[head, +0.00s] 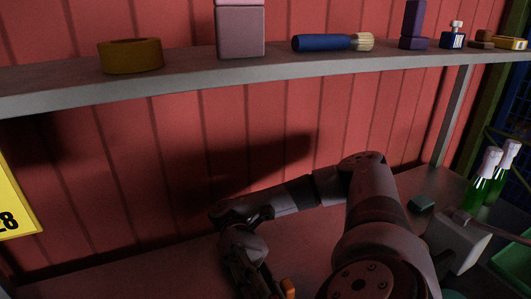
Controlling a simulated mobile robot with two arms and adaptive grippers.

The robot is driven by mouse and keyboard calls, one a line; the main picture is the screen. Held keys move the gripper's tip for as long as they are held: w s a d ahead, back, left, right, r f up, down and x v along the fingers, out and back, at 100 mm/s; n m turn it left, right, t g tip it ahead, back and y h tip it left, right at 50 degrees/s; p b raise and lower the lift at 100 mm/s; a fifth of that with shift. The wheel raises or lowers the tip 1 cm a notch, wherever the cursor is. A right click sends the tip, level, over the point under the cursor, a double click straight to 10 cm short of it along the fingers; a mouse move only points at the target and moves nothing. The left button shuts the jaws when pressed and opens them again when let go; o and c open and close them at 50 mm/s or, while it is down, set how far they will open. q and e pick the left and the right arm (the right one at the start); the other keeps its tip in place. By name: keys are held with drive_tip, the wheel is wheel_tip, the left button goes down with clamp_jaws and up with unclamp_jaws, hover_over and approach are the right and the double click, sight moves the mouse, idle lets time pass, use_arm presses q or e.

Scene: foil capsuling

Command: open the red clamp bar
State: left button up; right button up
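I cannot make out a red clamp bar in the head view. One arm comes in from the lower right, which I take to be my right arm. It bends left and its gripper (262,288) points down near the bottom edge. The fingertips are dark and partly cut off, so I cannot tell whether they are open or shut. A small orange piece (288,288) shows just right of the gripper; I cannot tell what it belongs to or whether they touch. My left gripper is not in view.
A grey shelf (300,70) crosses above the arm, holding a brown tape ring (131,57), a pinkish block (240,32), a blue-handled brush (330,42) and small items. Green bottles (483,180) with white tops and a grey box-like part (459,240) stand right. The bench (150,275) left of the gripper looks clear.

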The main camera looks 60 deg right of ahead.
drive_tip(key=o, duration=0.3)
wheel_tip(320, 180, up, 10)
idle(0.8)
idle(0.6)
